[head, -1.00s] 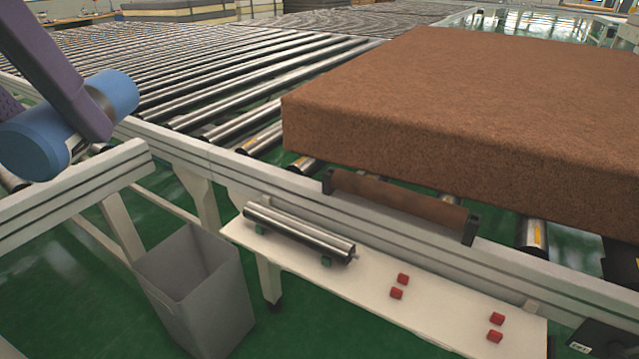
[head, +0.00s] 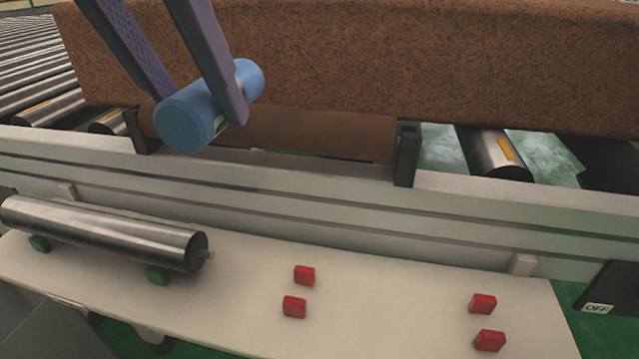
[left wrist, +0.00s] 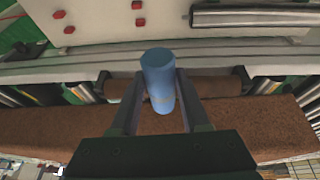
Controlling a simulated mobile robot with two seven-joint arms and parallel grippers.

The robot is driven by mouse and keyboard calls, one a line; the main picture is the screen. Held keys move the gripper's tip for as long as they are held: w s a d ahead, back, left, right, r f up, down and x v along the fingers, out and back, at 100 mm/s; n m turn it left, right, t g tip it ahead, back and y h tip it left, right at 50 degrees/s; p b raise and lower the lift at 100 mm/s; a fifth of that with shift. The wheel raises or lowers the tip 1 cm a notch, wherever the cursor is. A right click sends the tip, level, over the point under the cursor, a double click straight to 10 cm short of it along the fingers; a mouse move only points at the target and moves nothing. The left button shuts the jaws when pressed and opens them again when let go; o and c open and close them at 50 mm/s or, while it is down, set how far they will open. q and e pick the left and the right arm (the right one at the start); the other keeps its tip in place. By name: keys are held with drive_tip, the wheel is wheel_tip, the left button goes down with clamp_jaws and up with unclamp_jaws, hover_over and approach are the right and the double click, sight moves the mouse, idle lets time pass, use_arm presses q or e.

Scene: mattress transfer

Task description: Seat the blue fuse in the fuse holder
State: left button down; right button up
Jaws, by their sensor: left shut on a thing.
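A blue cylinder (head: 188,122), the only thing here like a blue fuse, is held between the purple fingers of my left gripper (head: 203,104). It lies tilted across the fingers, in front of the left black bracket and the brown roller in the head view. Its height above them is hard to tell. In the left wrist view the cylinder (left wrist: 158,75) sits between the fingertips. Nothing is plainly a fuse holder; two black brackets, left (head: 140,132) and right (head: 406,155), stand on the rail with a brown roller (head: 320,133) between them. My right gripper is not in view.
A brown mattress (head: 400,65) lies behind the rail (head: 300,195). A white shelf (head: 390,290) in front bears a steel roller (head: 100,232) on green supports and several red blocks (head: 304,275). A dark box marked OFF (head: 610,290) is at right.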

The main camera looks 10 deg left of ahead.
use_arm(q)
drive_tip(key=b, duration=0.8)
hover_over(253, 293)
drive_tip(key=s, duration=0.2)
drive_tip(key=f, duration=1.6)
drive_tip(key=shift+w+a+f, duration=0.1)
drive_tip(key=shift+w, duration=0.1)
wheel_tip(253, 293, down, 4)
drive_tip(key=shift+f+b, duration=0.15)
drive_tip(key=shift+b, duration=1.1)
drive_tip(key=c, duration=0.7)
unclamp_jaws()
